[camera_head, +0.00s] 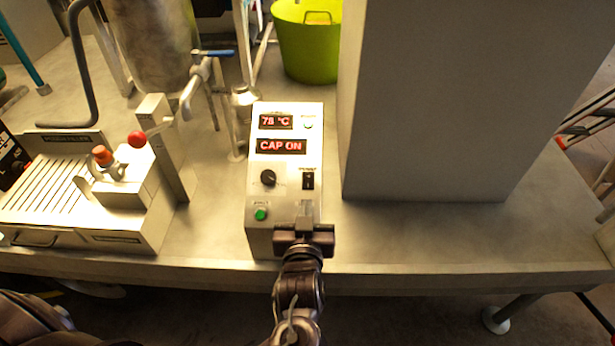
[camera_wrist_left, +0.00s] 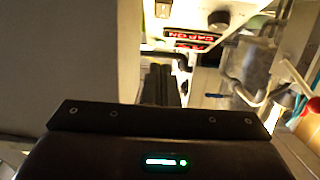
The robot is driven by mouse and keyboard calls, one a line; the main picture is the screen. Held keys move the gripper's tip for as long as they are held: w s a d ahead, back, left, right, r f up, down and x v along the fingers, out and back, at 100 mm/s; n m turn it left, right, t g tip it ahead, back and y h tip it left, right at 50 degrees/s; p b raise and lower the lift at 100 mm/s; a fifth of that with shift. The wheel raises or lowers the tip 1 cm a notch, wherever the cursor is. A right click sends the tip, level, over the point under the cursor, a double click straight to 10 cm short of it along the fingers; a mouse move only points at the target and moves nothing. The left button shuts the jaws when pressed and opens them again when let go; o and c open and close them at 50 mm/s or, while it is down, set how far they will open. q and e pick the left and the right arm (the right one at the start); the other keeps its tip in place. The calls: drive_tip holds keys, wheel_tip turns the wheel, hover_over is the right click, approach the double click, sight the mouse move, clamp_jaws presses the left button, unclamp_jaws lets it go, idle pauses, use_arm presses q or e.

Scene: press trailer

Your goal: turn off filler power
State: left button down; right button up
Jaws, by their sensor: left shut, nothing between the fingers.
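A pale control box (camera_head: 284,190) stands on the bench with red displays reading about "78 °C" and "CAP ON". Its face has a black knob (camera_head: 268,178), a black rocker switch (camera_head: 308,180) under a small label, and a green button (camera_head: 260,214). My left gripper (camera_head: 305,212) is shut and empty, in front of the box's lower right, just below the rocker switch. I cannot tell whether it touches the box. In the left wrist view, the shut fingers (camera_wrist_left: 165,82) point toward the box; the red display (camera_wrist_left: 192,40) appears upside down. My right gripper is not visible.
A large grey block (camera_head: 430,100) stands close to the box's right. A slatted tray machine (camera_head: 80,190) with a red-knobbed lever (camera_head: 138,139) is at left. A metal tank (camera_head: 152,45), a blue-handled valve (camera_head: 215,54) and a green bucket (camera_head: 308,45) are behind.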

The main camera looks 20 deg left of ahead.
use_arm(q)
drive_tip(key=shift+w, duration=0.2)
drive_tip(key=p, duration=0.3)
approach(307, 180)
drive_tip(key=w+r, duration=0.2)
drive_tip(key=w+a+r, duration=0.1)
drive_tip(key=w, duration=0.1)
drive_tip(key=shift+w+r, duration=0.3)
drive_tip(key=shift+r, duration=0.05)
drive_tip(key=w+f, duration=0.2)
drive_tip(key=shift+a+f, duration=0.35)
drive_tip(key=shift+w+f, duration=0.25)
drive_tip(key=shift+f, duration=0.25)
